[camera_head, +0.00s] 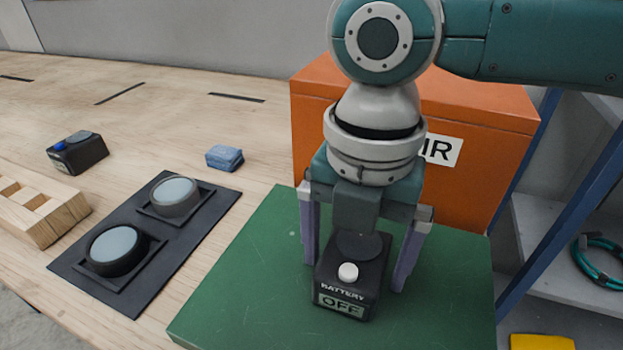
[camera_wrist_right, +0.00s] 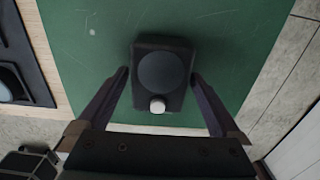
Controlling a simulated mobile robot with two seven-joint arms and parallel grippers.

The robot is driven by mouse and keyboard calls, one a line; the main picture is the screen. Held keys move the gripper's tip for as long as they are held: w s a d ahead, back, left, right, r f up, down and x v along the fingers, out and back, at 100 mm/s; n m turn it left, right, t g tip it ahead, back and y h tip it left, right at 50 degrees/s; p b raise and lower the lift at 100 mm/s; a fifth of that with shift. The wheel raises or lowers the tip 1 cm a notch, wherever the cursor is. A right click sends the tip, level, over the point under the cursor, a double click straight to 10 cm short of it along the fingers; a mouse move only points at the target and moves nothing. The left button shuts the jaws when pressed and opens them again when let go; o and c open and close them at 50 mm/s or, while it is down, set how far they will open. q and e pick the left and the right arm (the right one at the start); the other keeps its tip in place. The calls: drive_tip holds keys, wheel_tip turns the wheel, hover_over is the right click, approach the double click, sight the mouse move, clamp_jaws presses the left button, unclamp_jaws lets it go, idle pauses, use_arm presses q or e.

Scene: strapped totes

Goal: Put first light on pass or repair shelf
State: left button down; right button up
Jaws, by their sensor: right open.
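Two round lights with pale lenses, a nearer one (camera_head: 113,247) and a farther one (camera_head: 174,194), sit in square frames on a black tray (camera_head: 217,204). A black battery box (camera_head: 345,290) with a white button and the words "BATTERY OFF" stands on a green mat (camera_head: 235,290). My right gripper (camera_head: 354,276) is open and points down, one finger on each side of the battery box. In the right wrist view the box (camera_wrist_right: 160,48) lies between the fingertips; whether they touch it is unclear. My left gripper is not in view.
An orange box (camera_head: 310,120) stands behind the mat; its label is partly hidden and reads "IR". A black box with a blue button (camera_head: 78,155), a folded blue cloth (camera_head: 224,158) and a wooden rack (camera_head: 45,212) lie on the wooden table. A grey shelf (camera_head: 550,240) is at right.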

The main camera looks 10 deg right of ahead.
clamp_jaws()
idle(0.8)
